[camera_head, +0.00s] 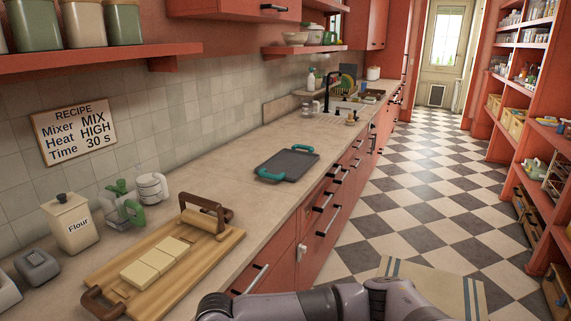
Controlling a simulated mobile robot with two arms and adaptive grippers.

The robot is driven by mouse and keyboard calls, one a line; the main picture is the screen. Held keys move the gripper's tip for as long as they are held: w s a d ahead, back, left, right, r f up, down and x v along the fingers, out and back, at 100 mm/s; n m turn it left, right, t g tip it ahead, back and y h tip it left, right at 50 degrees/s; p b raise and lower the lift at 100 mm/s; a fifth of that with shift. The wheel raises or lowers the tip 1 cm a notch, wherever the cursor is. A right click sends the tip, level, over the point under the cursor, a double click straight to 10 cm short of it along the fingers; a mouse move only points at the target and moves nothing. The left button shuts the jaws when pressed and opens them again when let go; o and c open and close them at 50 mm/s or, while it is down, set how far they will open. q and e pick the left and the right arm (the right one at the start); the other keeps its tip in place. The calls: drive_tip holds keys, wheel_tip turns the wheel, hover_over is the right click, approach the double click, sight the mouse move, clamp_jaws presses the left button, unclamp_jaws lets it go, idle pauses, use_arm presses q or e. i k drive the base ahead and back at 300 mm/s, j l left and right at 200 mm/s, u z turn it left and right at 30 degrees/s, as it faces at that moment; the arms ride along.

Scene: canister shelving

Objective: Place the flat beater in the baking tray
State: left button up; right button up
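The baking tray (289,164) is dark grey with teal grips at two opposite ends. It lies flat on the beige counter, near the front edge, and looks empty. I cannot pick out the flat beater anywhere in the head view. A purple-grey link of my arm crosses the bottom of the view, in front of the cabinets. Neither of my grippers shows, so I cannot tell their state.
A wooden board (217,245) with pale blocks and a rolling pin lies on the near counter. A flour canister (70,223), a clear container with green items (123,212) and a white mug (152,188) stand behind it. Counter around the tray is clear.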

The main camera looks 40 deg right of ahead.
sight(297, 163)
drive_tip(key=i+l+u, duration=0.2)
drive_tip(key=l, duration=1.05)
drive_tip(key=l+u, duration=0.25)
drive_tip(key=l, duration=1)
